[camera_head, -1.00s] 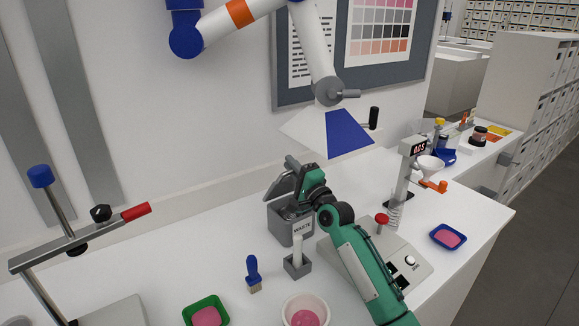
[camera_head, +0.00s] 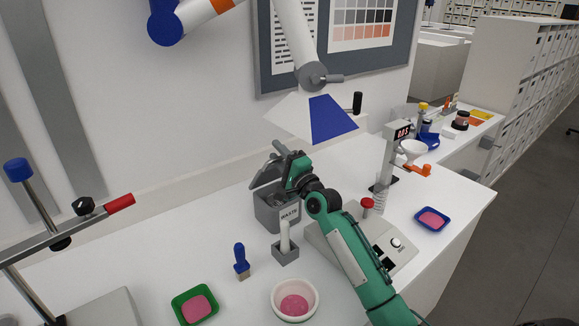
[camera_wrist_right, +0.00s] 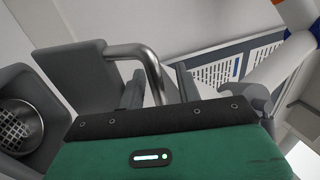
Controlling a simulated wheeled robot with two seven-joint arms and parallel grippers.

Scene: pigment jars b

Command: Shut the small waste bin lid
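The small grey waste bin (camera_head: 265,214), labelled WASTE, stands on the white bench near the wall. Its grey lid (camera_head: 267,172) is raised and tilted up at the back. My right gripper (camera_head: 283,158) is at the raised lid, above the bin. In the right wrist view the lid's grey panel (camera_wrist_right: 75,75) and a bent metal bar (camera_wrist_right: 135,51) show. The bar runs down between the two dark fingers of my right gripper (camera_wrist_right: 160,88). A gap shows beside the bar, so the fingers look open around it; contact is unclear. My left gripper is out of view.
A white brush in a grey holder (camera_head: 285,254) stands before the bin. A blue-handled brush (camera_head: 241,261), green tray (camera_head: 179,311) and pink-filled bowl (camera_head: 275,301) are nearer. A sloped console (camera_head: 324,239) lies under my right arm. A lamp (camera_head: 335,118) hangs above.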

